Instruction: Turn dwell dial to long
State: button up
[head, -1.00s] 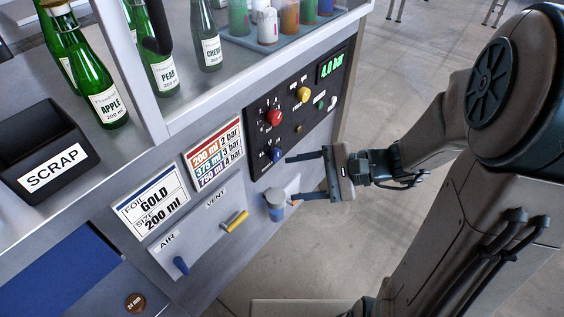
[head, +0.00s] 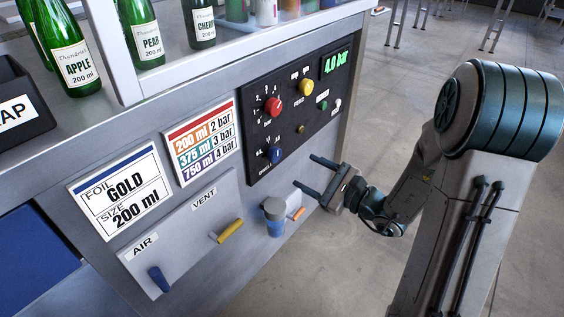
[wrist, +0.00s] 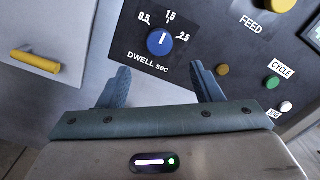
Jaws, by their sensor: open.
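The blue dwell dial (head: 274,154) is at the lower left of the black control panel (head: 312,125). In the wrist view the dial (wrist: 160,41) sits above the label "DWELL sec", with marks 0.5, 1.5 and 2.5 around it. Its white pointer line is near upright, roughly toward 1.5. My gripper (head: 305,171) is open and empty, to the right of and below the dial in the head view. In the wrist view the dial lies ahead of and between the spread fingertips of my gripper (wrist: 160,68), not touched by them.
A red knob (head: 273,107), a yellow feed knob (head: 305,86) and a green cycle button (head: 322,105) share the panel. A grey-and-blue cylindrical fitting (head: 274,216) sticks out below. A yellow vent lever (head: 230,230) and a blue air lever (head: 158,279) are lower left.

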aim_at(278, 157)
jog(key=b+x, duration=0.1)
jog(key=x, duration=0.8)
jog(key=shift+a+b, duration=0.1)
jog(key=shift+b, duration=0.2)
jog(key=c, duration=1)
